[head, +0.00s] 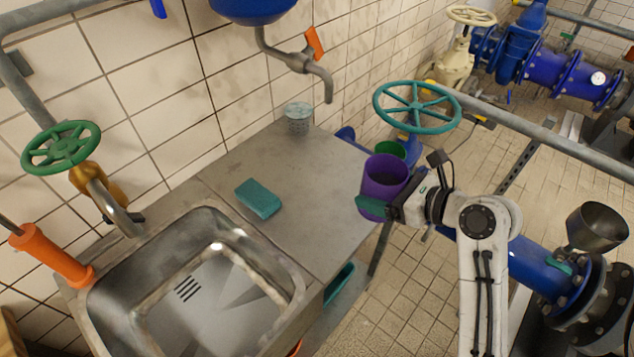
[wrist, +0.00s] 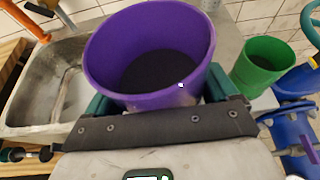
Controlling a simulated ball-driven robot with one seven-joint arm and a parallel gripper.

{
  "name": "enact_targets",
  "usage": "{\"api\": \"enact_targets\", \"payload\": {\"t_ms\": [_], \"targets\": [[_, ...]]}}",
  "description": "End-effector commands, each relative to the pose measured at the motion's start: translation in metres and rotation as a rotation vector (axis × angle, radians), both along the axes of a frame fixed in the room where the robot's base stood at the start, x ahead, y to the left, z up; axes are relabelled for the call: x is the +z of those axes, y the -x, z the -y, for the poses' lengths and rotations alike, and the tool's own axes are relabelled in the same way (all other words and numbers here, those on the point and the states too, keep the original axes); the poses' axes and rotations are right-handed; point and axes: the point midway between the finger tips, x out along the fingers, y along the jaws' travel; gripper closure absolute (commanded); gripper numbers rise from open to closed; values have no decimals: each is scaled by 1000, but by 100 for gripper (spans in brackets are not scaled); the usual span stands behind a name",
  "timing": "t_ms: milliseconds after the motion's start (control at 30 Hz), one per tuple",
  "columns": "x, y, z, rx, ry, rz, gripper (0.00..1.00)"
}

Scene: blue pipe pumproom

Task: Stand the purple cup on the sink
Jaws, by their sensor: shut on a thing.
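The purple cup (head: 386,172) is held in my gripper (head: 380,200), just off the right edge of the steel sink counter in the head view. Its mouth faces up, and its inside looks dark. In the wrist view, the teal fingers (wrist: 157,98) are on both sides of the purple cup (wrist: 150,55). The steel sink (head: 200,290) has its basin at lower left and a flat counter (head: 310,190) to the right of it. The cup's underside is partly hidden by the gripper.
A teal sponge (head: 258,198) and a grey tumbler (head: 299,118) are on the counter. A green cup (wrist: 262,62) is beside the purple cup; its support is unclear. A teal handwheel (head: 417,106) and a rail are behind. The counter's front right part is bare.

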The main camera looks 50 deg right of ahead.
Motion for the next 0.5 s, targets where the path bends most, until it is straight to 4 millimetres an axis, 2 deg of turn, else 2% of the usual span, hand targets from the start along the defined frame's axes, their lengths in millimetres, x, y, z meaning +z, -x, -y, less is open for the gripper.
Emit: {"api": "enact_targets", "payload": {"t_ms": [433,500], "targets": [[-39,-90,21,2,0,0,53],[-56,-99,23,2,-1,-2,53]]}}
